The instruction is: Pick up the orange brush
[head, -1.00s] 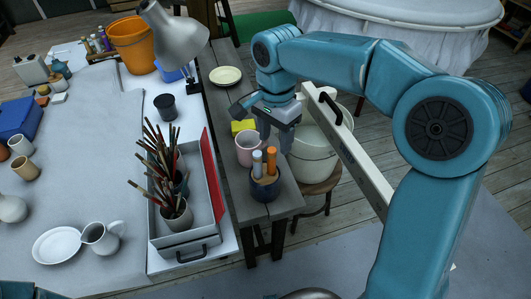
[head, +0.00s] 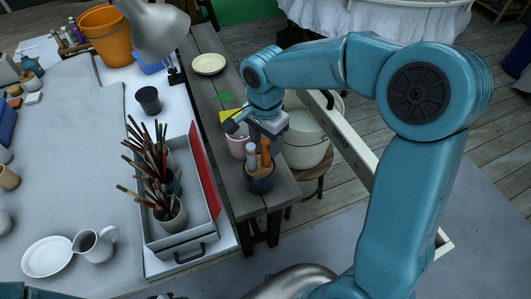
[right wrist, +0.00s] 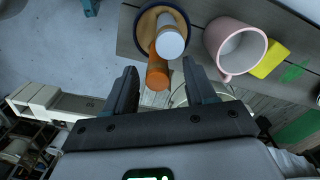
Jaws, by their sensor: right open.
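The orange brush (head: 265,152) stands in a dark blue cup (head: 260,185) with a wooden rim, beside a white-topped one (head: 251,152). The cup is on the grey wooden bench. My right gripper (head: 263,143) is open just above the cup, at the top of the orange brush. In the right wrist view the orange brush (right wrist: 157,74) shows between and just beyond the two spread fingers (right wrist: 162,88). The white-topped one (right wrist: 170,44) lies farther out in the cup. I cannot tell whether a finger touches the brush. My left gripper is not in view.
A pink mug (right wrist: 236,47) stands close to the cup, with a yellow block (right wrist: 271,60) past it. A white bucket (head: 305,150) is behind my gripper. A box with several brushes (head: 180,240) and a red side lies left of the cup.

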